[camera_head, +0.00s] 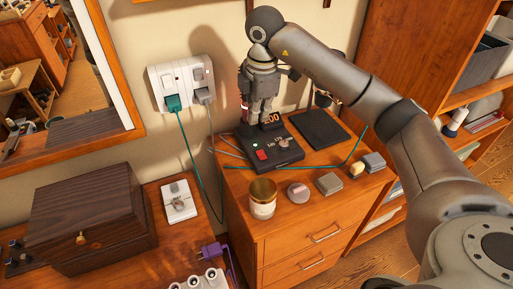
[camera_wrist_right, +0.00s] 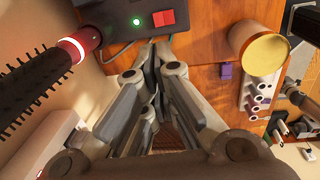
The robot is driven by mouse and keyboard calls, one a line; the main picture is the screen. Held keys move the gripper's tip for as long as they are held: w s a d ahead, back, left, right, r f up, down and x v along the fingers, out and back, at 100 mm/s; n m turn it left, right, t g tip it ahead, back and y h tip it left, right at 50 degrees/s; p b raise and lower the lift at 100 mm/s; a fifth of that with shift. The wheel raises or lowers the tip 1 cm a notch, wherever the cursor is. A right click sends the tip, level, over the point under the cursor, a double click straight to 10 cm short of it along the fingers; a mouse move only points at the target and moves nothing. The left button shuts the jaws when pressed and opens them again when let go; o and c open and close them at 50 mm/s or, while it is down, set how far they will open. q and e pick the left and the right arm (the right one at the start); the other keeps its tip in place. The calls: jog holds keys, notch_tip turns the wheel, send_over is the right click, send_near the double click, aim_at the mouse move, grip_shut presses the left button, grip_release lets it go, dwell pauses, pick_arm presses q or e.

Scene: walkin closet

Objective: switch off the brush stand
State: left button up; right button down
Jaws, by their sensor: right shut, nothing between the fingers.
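The brush stand (camera_head: 277,159) is a dark box on the wooden drawer cabinet. Its orange display reads "200", with a red switch (camera_head: 262,155) and a knob on the sloped front. In the wrist view, the red switch (camera_wrist_right: 163,18) and a lit green lamp (camera_wrist_right: 136,21) show at the top. A black bristled brush (camera_wrist_right: 35,88) with a red collar is at the left there. My right gripper (camera_head: 263,114) hangs above the back of the stand, partly covering the brush. In the wrist view my right gripper (camera_wrist_right: 155,45) is shut and empty, just below the switch. My left gripper is out of view.
A white double wall socket (camera_head: 181,79) holds a teal plug (camera_head: 173,103) and a grey plug (camera_head: 204,95). A gold-lidded jar (camera_head: 262,198) and small items stand along the cabinet front. A dark wooden box (camera_head: 85,215) is at left.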

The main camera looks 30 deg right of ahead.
aim_at(255, 155)
jog(key=f+p, duration=0.1)
jog(key=f, duration=0.3)
jog(key=w+f+p, duration=0.1)
jog(key=f+p, duration=0.1)
jog(key=f, duration=0.2)
jog(key=f+p, duration=0.1)
jog(key=f, duration=0.4)
jog(key=shift+w, duration=0.3)
jog(key=shift+f, duration=0.5)
